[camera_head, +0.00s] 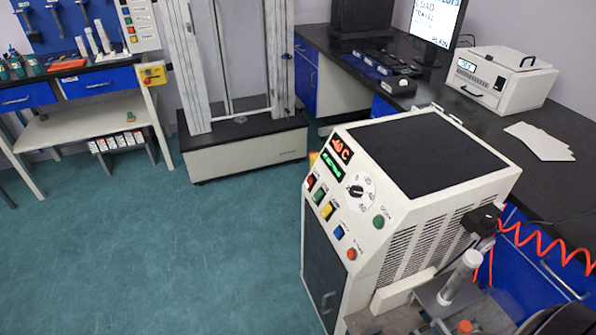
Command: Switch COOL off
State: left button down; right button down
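A white-cased machine (418,215) with a black top stands at right of centre. Its sloped front panel has a red display (341,149) reading about -40 C and a green display (332,167) below it. Beside them is a round dial with a black knob (356,191). Along the panel run a red switch (311,181), a green switch (319,194), a yellow switch (328,210), a blue switch (339,233) and a round orange-red button (352,254). A round green button (379,222) sits to the right. The labels are too small to tell which is COOL. Neither gripper is recognisable in view.
A clamp-like fixture with a pale cylinder (461,277) and a coiled orange hose (540,245) stand at the machine's right. A black-topped bench (545,185) runs behind it. A tall frame machine (247,142) stands at the back. The teal floor at left is clear.

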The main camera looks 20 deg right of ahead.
aim_at(309, 183)
jog(key=i+z, duration=0.45)
jog(key=i+j+z, duration=0.25)
jog(key=z, duration=0.2)
jog(key=i+j+z, duration=0.4)
